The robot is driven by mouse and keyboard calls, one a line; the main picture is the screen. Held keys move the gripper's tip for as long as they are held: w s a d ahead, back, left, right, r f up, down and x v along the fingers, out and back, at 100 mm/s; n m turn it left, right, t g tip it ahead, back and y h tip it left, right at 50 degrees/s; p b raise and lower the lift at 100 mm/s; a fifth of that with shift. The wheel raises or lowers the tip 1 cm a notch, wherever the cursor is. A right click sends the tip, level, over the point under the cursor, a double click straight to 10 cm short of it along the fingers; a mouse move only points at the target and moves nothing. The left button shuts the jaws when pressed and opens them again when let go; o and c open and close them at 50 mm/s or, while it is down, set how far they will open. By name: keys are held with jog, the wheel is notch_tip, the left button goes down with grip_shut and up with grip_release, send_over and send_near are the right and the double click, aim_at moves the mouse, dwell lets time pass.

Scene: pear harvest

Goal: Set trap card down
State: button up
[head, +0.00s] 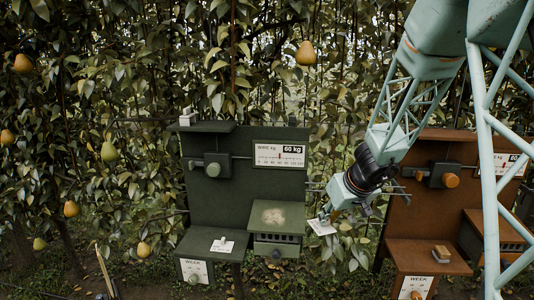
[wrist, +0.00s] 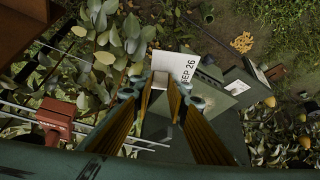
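My gripper (head: 334,212) hangs in the gap between the green station and the rust-brown station. It is shut on the small pale grip block of a white trap card (head: 321,227). In the wrist view the card (wrist: 179,68) reads "SEP 26" and sticks out past the fingertips (wrist: 164,88). The card is in the air, clear of any shelf. A second white card (head: 222,246) with a small pale block lies on the lower left shelf (head: 205,240) of the green station.
The green station has a backboard (head: 220,200), a 60 kg scale plate (head: 279,155) and a raised right shelf (head: 279,216). The rust-brown station's shelf (head: 425,257) holds a small brown block (head: 441,252). Leaves and several pears surround the stations.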

aim_at(327, 228)
jog(key=shift+f+b, duration=2.1)
jog(key=shift+f, duration=0.35)
jog(key=shift+w, duration=0.2)
jog(key=shift+w+a+r+m+h, duration=0.1)
jog(key=shift+w+m+h, duration=0.35)
jog(key=shift+m, duration=0.35)
jog(key=shift+w+m+h, duration=0.15)
jog(key=shift+m+h, duration=0.3)
jog(key=shift+m, duration=0.35)
jog(key=shift+s+m+h, duration=0.25)
jog(key=shift+m+h, duration=0.45)
jog(key=shift+m, duration=0.4)
jog(key=shift+s+m+h, duration=0.4)
jog(key=shift+s+m, duration=0.1)
jog(key=shift+m, duration=0.2)
